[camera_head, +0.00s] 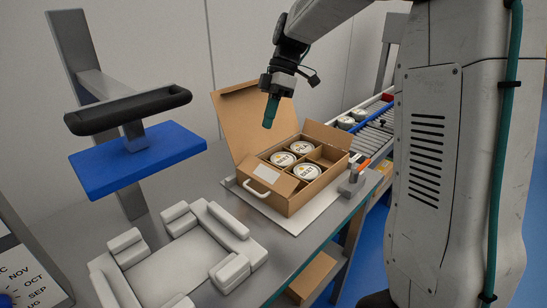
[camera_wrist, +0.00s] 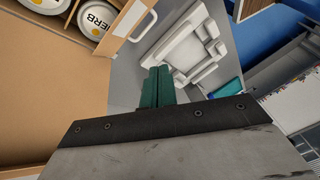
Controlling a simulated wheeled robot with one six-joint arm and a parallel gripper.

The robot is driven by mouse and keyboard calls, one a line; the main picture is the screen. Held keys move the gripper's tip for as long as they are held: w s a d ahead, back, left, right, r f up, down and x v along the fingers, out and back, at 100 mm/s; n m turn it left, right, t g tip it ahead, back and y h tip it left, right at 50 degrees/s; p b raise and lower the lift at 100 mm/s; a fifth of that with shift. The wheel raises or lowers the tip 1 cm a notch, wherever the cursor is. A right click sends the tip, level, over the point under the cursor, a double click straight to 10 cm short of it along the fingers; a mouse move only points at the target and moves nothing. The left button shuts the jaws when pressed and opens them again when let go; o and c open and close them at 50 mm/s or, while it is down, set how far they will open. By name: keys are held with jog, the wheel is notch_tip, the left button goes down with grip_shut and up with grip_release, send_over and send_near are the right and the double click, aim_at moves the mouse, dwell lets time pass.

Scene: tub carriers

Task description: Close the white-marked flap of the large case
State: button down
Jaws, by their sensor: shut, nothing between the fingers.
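The large case (camera_head: 295,204) is a brown cardboard box on a white board, with its compartments showing from above. Three round white-lidded tubs (camera_head: 307,173) sit in it. A tall plain flap (camera_head: 238,118) stands up at its back left. A smaller panel with a white label (camera_head: 263,172) lies over the front-left part, beside the white handle (camera_head: 257,191); its exact tilt is unclear. My gripper (camera_head: 268,124) is shut and empty, pointing down above the case near the tall flap. Its green fingers (camera_wrist: 157,75) show in the wrist view, with the tall flap (camera_wrist: 45,95) at left.
A grey-white padded tray (camera_head: 165,264) lies on the table left of the case. A blue plate (camera_head: 138,160) on a post stands at the left. A roller conveyor (camera_head: 372,132) with tubs lies behind right. A small clamp with an orange handle (camera_head: 362,166) is at the case's right.

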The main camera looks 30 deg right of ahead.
jog(key=d+n+t+h, duration=0.1)
jog(key=d+n, duration=0.1)
jog(key=n, duration=0.4)
send_over(269, 171)
jog(key=shift+h, duration=0.4)
jog(key=x, duration=0.3)
jog(key=d+x, duration=0.1)
jog(key=x, duration=0.4)
jog(key=shift+w+d+f, duration=0.1)
jog(key=shift+f, duration=0.25)
jog(key=shift+w+d+f, duration=0.15)
jog(key=shift+f, duration=0.15)
jog(key=shift+w+d+f, duration=0.1)
jog(key=shift+d+f, duration=0.2)
jog(key=shift+f, duration=0.3)
jog(key=shift+w+d+f, duration=0.15)
jog(key=shift+d+f, duration=0.15)
jog(key=shift+f, duration=0.25)
jog(key=shift+w+d+f, duration=0.15)
jog(key=shift+d+f, duration=0.2)
jog(key=shift+f, duration=0.3)
jog(key=shift+f, duration=0.1)
